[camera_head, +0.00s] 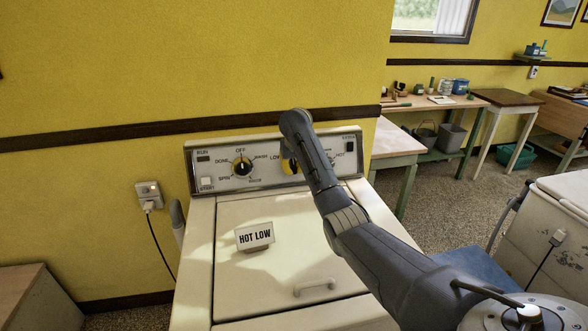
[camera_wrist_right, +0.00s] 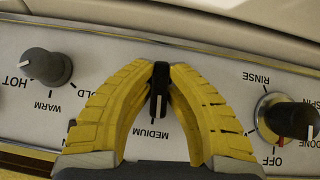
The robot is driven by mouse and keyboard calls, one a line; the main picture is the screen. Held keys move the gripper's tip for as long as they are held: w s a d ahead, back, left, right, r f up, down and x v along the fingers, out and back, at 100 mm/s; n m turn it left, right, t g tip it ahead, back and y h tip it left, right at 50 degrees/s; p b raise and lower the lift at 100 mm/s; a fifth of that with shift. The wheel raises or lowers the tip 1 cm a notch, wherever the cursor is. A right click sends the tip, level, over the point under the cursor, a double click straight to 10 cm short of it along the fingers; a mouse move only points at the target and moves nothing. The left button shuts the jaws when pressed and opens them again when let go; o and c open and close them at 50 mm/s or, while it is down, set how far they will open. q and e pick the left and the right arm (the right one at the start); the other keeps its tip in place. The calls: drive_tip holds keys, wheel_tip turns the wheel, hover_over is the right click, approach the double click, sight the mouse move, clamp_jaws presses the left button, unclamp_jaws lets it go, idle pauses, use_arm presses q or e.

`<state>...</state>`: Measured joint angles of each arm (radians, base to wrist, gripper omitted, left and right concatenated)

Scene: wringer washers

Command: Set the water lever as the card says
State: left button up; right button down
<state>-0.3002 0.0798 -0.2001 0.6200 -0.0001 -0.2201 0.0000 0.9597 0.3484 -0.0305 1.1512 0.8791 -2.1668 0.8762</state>
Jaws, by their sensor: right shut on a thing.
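The card (camera_head: 255,236) reads "HOT LOW" and stands on the washer's lid. The water lever (camera_wrist_right: 158,100) is a small black lever on the control panel (camera_head: 215,182). Its white mark points at the word MEDIUM in the right wrist view, where the panel appears upside down. My right gripper (camera_wrist_right: 161,70) has its yellow fingers shut on this lever. In the head view the right gripper (camera_head: 289,164) is partly covered by my own arm, and the lever is hidden there. The word LOW shows just left of it. My left gripper is not in view.
A temperature knob (camera_wrist_right: 47,66) sits on one side of the lever, its mark near HOT. A cycle knob (camera_head: 242,167) sits on the other side. The lid handle (camera_head: 314,287) is at the front. A second washer (camera_head: 545,230) stands at right. A workbench (camera_head: 420,105) stands behind.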

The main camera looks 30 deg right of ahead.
drive_tip(key=h, duration=0.1)
drive_tip(key=n+h, duration=0.1)
drive_tip(key=n, duration=0.1)
drive_tip(key=shift+a+f+g+h, duration=0.2)
drive_tip(key=shift+f+g+h, duration=0.1)
drive_tip(key=shift+h, duration=0.1)
drive_tip(key=shift+n+h, duration=1.3)
drive_tip(key=shift+h, duration=0.1)
drive_tip(key=c, duration=1.4)
unclamp_jaws()
drive_tip(key=shift+d, duration=0.1)
drive_tip(key=shift+o, duration=0.2)
drive_tip(key=shift+r, duration=0.1)
drive_tip(key=v, duration=1.2)
